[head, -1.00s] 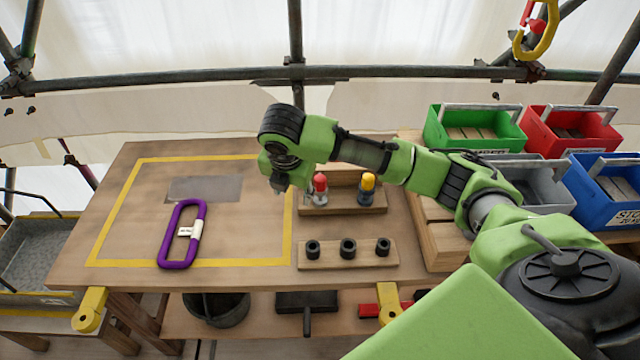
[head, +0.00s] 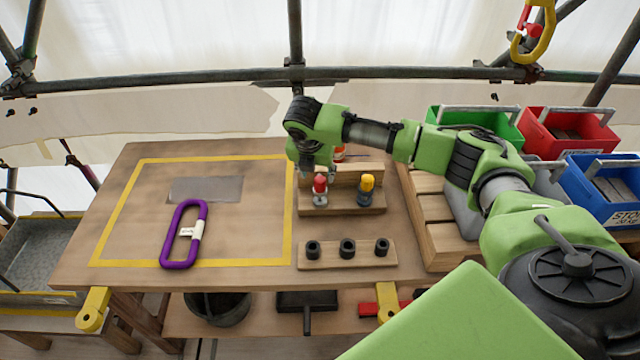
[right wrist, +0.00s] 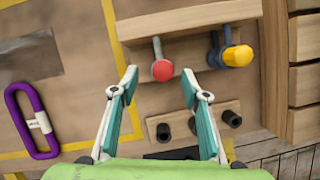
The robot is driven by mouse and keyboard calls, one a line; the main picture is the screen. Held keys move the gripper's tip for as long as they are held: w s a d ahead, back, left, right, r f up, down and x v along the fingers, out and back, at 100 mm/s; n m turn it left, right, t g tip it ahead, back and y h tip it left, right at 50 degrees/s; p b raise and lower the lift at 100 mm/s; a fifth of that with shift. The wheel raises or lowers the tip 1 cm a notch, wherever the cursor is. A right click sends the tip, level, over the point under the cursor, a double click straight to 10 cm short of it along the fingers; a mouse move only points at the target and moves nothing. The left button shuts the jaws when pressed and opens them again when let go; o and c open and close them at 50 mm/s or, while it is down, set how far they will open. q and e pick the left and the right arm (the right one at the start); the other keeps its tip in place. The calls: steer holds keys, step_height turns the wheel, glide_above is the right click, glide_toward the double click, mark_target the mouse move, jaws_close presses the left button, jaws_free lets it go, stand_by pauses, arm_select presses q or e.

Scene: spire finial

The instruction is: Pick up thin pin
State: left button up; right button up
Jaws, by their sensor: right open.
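Two pins stand in a wooden rack (head: 342,208) on the bench: one with a red head (head: 320,185) and one with a yellow head (head: 367,182). In the right wrist view the red-headed pin (right wrist: 162,70) has a light grey shank and the yellow-headed pin (right wrist: 237,56) a blue-grey one. I cannot tell surely which is the thin pin. My right gripper (right wrist: 160,75) is open and empty; the red head shows between its fingertips, with the gripper above it and no visible contact. My left gripper is not in view.
A wooden block with three black sockets (head: 347,258) lies in front of the rack. A purple link (head: 170,235) lies left inside a yellow-taped area. Wooden crates (head: 450,242) and coloured bins (head: 606,190) stand to the right. An orange item (head: 339,152) shows behind the rack.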

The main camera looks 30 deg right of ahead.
mark_target(320, 178)
steer(key=x, duration=0.2)
steer(key=p+x, duration=0.1)
steer(key=x, duration=0.1)
steer(key=shift+s+d+f, duration=0.15)
steer(key=shift+d+f, duration=0.1)
steer(key=shift+f, duration=0.05)
jaws_close()
steer(key=shift+r, duration=0.15)
